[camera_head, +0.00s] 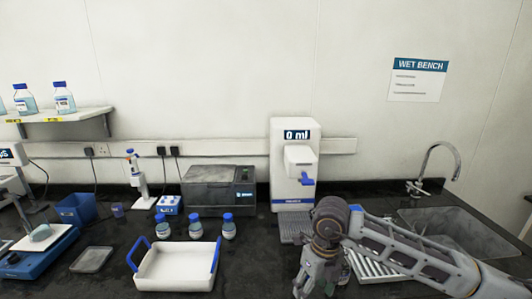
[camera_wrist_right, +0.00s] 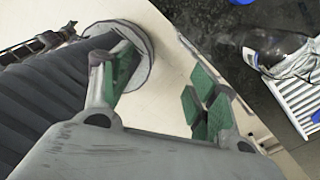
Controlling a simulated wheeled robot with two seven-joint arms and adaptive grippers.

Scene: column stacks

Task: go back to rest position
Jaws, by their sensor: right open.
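My right gripper (camera_head: 318,272) hangs at the end of my right arm, which comes in from the right over the front of the bench in the head view. It is left of the white slatted rack (camera_head: 376,266) and in front of the dispenser's grey drip tray. In the right wrist view my right gripper (camera_wrist_right: 163,88) shows its green-padded fingers spread apart, with nothing between them. A pale surface lies behind the fingers there. Its fingertips are hard to make out in the head view. My left gripper is not in view.
A white tray with blue handles (camera_head: 172,268) stands front left, with several blue-capped bottles (camera_head: 228,229) behind it. A dispenser (camera_head: 293,165) reading 0 ml stands at the back. The sink (camera_head: 455,236) is on the right. A dark, rounded thing (camera_wrist_right: 268,48) in the wrist view is unclear.

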